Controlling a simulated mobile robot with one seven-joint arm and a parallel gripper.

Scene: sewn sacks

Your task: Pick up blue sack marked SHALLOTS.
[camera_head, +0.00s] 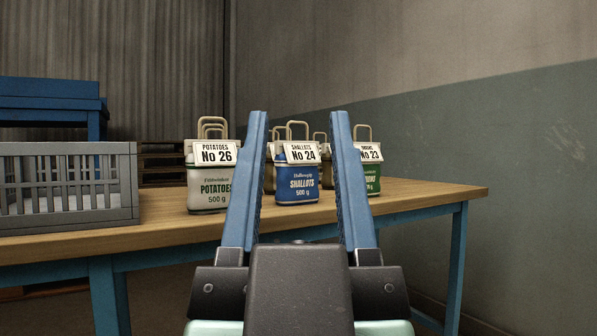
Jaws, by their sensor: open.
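The blue sack marked SHALLOTS (297,185) stands upright on the wooden table, with a white tag reading "SHALLOTS No 24" and a beige loop handle on top. My gripper (298,119) is open and empty, its two blue fingers pointing forward toward the table. In the picture the blue sack shows between the fingers, apparently beyond them; I cannot tell the exact distance. The sack's front and label are in clear view.
A white and green POTATOES sack (204,187), tag No 26, stands left. A green sack (372,178), tag No 23, stands right, partly behind the right finger. More sacks show partly behind. A grey slatted crate (122,187) sits left on the table (425,194); the table's right end is clear.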

